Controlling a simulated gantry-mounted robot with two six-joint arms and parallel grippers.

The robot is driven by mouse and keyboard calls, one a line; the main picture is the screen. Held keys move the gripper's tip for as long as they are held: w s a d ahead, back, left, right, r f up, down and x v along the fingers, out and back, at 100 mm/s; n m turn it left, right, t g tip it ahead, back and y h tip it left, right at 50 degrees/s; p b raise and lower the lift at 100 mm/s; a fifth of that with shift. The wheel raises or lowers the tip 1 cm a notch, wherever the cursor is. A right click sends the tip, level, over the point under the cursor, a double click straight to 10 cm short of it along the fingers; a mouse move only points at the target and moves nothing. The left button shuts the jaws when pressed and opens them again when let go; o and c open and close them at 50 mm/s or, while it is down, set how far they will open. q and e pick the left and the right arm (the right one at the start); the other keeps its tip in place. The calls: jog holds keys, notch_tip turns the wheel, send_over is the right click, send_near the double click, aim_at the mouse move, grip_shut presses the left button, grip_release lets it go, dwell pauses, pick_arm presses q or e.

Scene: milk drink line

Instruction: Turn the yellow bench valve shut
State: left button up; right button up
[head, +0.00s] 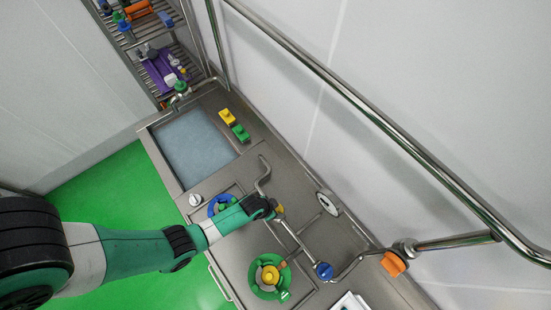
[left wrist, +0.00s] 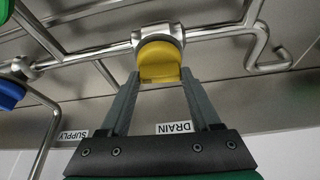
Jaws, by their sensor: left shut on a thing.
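The yellow bench valve (left wrist: 160,62) sits on a steel pipe in the left wrist view, between the fingertips of my left gripper (left wrist: 160,78). The fingers are shut on its yellow handle, one on each side. A DRAIN label (left wrist: 174,128) shows between the fingers, and a SUPPLY label (left wrist: 73,135) lies to the left. In the head view, my left gripper (head: 276,210) reaches over the bench to the pipe, and its wrist hides most of the valve. I cannot tell how far the handle is turned. My right gripper is not in view.
A blue valve (head: 323,271) is on the pipe to the lower right. A green ring with a yellow centre (head: 270,275) and a blue ring (head: 221,204) lie close to my arm. An orange handle (head: 393,264) sits by the wall. The sink (head: 197,148) is at upper left.

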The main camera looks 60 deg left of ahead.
pick_arm(q)
jog(key=m, duration=0.2)
jog(key=m+h+b, duration=0.1)
jog(key=m, duration=0.1)
jog(key=shift+a+f+h, duration=0.15)
jog(key=shift+h, duration=0.15)
jog(key=shift+m+b, duration=0.3)
jog(key=shift+m, duration=0.1)
jog(key=m, duration=0.1)
jog(key=m+g+h+p, duration=0.1)
jog(key=shift+r+m, duration=0.25)
jog(key=shift+m, duration=0.15)
jog(key=shift+w+a+m+h+p, duration=0.15)
jog(key=shift+m+h+p, duration=0.2)
jog(key=shift+m, duration=0.55)
jog(key=shift+f+m+g+h, duration=0.1)
jog(key=shift+m+g+h, duration=0.15)
jog(key=shift+m+g, duration=0.45)
jog(key=m, duration=0.3)
jog(key=shift+w+f, duration=0.1)
jog(key=shift+m+g+h+b, duration=0.3)
jog(key=shift+m+g+b, duration=0.65)
jog(key=shift+m, duration=0.55)
